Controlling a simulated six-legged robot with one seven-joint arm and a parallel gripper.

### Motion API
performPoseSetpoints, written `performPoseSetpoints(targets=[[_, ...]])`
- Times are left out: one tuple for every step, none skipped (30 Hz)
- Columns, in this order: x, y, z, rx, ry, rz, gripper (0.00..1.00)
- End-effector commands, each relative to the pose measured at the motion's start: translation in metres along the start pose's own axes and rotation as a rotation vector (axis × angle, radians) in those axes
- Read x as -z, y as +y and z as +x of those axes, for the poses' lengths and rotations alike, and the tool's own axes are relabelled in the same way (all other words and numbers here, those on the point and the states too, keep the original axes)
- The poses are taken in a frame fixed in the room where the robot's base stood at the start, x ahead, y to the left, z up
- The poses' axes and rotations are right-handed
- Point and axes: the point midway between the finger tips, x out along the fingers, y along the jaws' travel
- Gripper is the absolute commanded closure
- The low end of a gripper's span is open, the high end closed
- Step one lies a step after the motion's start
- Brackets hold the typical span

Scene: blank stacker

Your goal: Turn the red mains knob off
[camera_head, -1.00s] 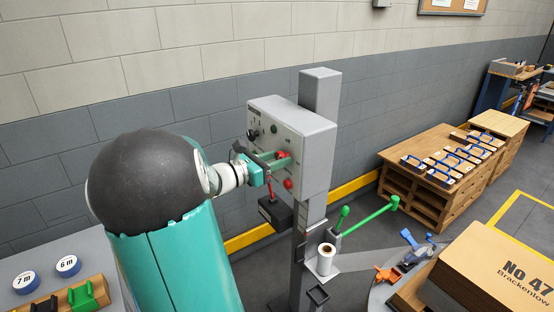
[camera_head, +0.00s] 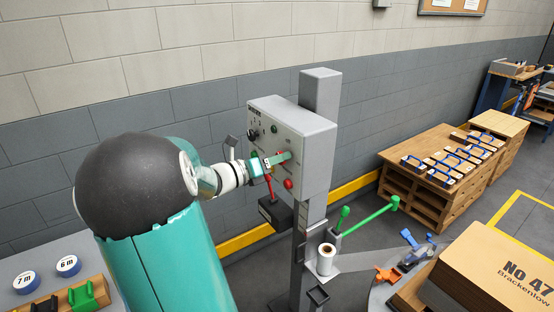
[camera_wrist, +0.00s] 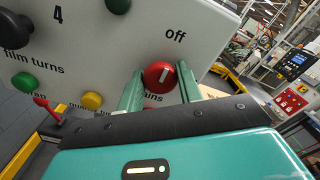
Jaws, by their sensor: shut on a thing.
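The red mains knob (camera_wrist: 160,77) sits on the pale grey control panel (camera_wrist: 215,55), with a short white mark across its face. The mark points up and slightly right in the wrist view, towards the side where the word "off" is printed. My gripper (camera_wrist: 161,88) has its two green fingers on either side of the knob and is shut on it. In the head view my gripper (camera_head: 281,158) reaches the front face of the panel (camera_head: 312,150) and mostly hides the knob.
Green (camera_wrist: 25,83) and yellow (camera_wrist: 92,101) buttons and a black knob (camera_wrist: 12,30) are close by on the panel. A red button (camera_head: 288,183) is below my gripper. A black box (camera_head: 274,213) hangs under the panel, and a post (camera_head: 320,90) stands behind it.

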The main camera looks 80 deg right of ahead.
Motion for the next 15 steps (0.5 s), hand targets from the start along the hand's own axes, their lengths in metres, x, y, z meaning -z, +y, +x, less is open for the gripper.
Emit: performPoseSetpoints(targets=[[0.0014,0.0012,-0.0014,-0.003,0.001,-0.005,0.87],[0.0014,0.0011,-0.0014,-0.002,0.001,-0.005,0.87],[0.0014,0.0011,-0.0014,-0.002,0.001,-0.005,0.87],[0.0015,0.0012,-0.0014,-0.002,0.001,-0.005,0.87],[0.0015,0.0011,-0.0014,-0.002,0.001,-0.005,0.87],[0.0015,0.0011,-0.0014,-0.002,0.001,-0.005,0.87],[0.0015,0.0011,-0.0014,-0.002,0.001,-0.005,0.87],[0.0015,0.0012,-0.0014,-0.002,0.001,-0.005,0.87],[0.0015,0.0011,-0.0014,-0.002,0.001,-0.005,0.87],[0.0015,0.0011,-0.0014,-0.002,0.001,-0.005,0.6],[0.0015,0.0011,-0.0014,-0.002,0.001,-0.005,0.55],[0.0013,0.001,-0.0012,-0.002,0.001,-0.005,0.47],[0.0012,0.0009,-0.0011,-0.002,0.001,-0.004,0.43],[0.0011,0.0008,-0.001,-0.002,0.001,-0.004,0.43],[0.001,0.0007,-0.0008,-0.001,0.001,-0.004,0.43]])
